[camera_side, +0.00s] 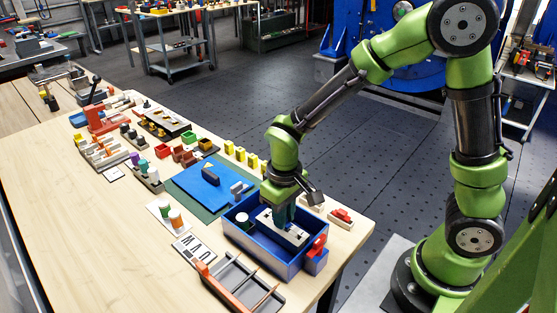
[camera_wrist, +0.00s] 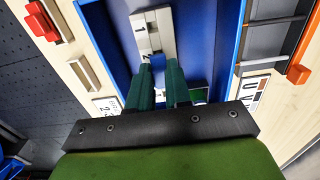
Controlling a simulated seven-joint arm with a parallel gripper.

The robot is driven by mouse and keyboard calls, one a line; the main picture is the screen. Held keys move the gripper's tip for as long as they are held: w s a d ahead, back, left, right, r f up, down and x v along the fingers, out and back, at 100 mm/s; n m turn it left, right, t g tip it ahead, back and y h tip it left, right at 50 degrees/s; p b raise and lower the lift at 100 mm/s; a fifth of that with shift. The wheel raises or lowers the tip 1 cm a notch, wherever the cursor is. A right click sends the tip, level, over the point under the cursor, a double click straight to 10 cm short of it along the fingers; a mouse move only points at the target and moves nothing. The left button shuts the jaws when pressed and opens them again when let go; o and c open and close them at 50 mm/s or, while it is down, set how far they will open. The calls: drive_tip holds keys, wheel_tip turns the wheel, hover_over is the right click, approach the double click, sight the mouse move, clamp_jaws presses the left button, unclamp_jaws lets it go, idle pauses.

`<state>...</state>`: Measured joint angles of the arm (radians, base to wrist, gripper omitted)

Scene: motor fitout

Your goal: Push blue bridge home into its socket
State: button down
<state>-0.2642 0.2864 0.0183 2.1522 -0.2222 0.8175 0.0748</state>
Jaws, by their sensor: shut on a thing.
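My gripper (camera_side: 278,217) reaches down into a blue box (camera_side: 238,238), its teal fingers close together over a pale grey block. In the wrist view the fingers (camera_wrist: 160,70) are closed on a piece with blue showing between them, which I take to be the blue bridge (camera_wrist: 159,85). Most of it is hidden by the fingers. The pale block (camera_side: 294,236) lies on the box floor; its labelled end (camera_wrist: 152,30) shows beyond the fingertips. The socket is hidden under the gripper, so I cannot tell how deep the bridge sits.
The box walls surround my gripper closely. A white-topped cylinder (camera_side: 242,219) stands in the box's left end, and a red part (camera_side: 318,246) is at its right end. A divided grey tray (camera_side: 240,283) lies in front. A blue board (camera_side: 203,180) lies behind left.

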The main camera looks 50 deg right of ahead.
drive_tip(key=shift+f, duration=0.45)
drive_tip(key=c, duration=1)
unclamp_jaws()
drive_tip(key=shift+r, duration=0.1)
wheel_tip(320, 180, up, 17)
drive_tip(key=shift+f, duration=0.15)
